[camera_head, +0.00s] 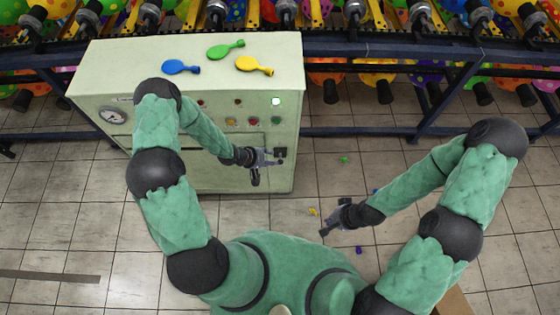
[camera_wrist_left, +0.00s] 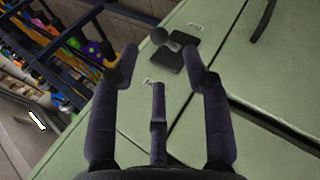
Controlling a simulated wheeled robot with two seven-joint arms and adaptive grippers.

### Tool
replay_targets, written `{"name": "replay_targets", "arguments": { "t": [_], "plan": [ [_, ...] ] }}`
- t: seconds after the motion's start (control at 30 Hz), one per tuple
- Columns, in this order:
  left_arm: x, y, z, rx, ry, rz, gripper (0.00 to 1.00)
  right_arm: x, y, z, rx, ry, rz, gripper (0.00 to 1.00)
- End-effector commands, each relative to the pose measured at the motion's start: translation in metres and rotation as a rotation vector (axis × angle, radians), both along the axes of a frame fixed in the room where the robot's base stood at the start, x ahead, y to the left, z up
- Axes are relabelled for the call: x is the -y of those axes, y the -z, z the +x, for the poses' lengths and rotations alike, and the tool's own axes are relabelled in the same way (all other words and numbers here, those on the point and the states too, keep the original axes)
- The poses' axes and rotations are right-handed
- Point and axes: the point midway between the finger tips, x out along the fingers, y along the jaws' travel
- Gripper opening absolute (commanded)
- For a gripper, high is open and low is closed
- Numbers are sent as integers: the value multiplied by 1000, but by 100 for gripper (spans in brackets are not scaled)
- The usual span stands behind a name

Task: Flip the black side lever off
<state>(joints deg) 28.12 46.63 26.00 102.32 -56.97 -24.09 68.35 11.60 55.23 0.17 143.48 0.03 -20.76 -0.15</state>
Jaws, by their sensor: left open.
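The black side lever (camera_head: 280,152) is on the lower right of the pale green control cabinet's front (camera_head: 200,185). In the left wrist view the lever (camera_wrist_left: 160,37) shows as a round black knob beside dark square plates. My left gripper (camera_head: 268,160) is right at the lever in the head view. Its fingers (camera_wrist_left: 161,68) are spread in the wrist view, with the lever just past and between their tips. I cannot tell whether they touch it. My right gripper (camera_head: 335,218) hangs over the floor, apart from the cabinet, and holds nothing visible.
A dark rack (camera_head: 430,50) with balloons stands behind. Tiled floor is mostly open at right.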

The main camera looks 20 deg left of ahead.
Motion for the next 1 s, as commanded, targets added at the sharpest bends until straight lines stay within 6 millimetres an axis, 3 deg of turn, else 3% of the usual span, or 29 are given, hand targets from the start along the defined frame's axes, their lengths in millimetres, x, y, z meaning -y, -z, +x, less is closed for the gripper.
{"name": "replay_targets", "arguments": {
  "t": [0.2,0.4,0.9,1.0],
  "plan": [
    [19,34,17,-1,2,-1,47,0,10,1,1,0,0,0],
    [32,55,29,0,1,0,47,0,15,1,2,1,0,0],
    [38,65,36,0,0,0,47,0,17,1,2,1,0,0],
    [38,65,35,0,0,0,19,0,17,1,2,1,0,0]
  ]
}}
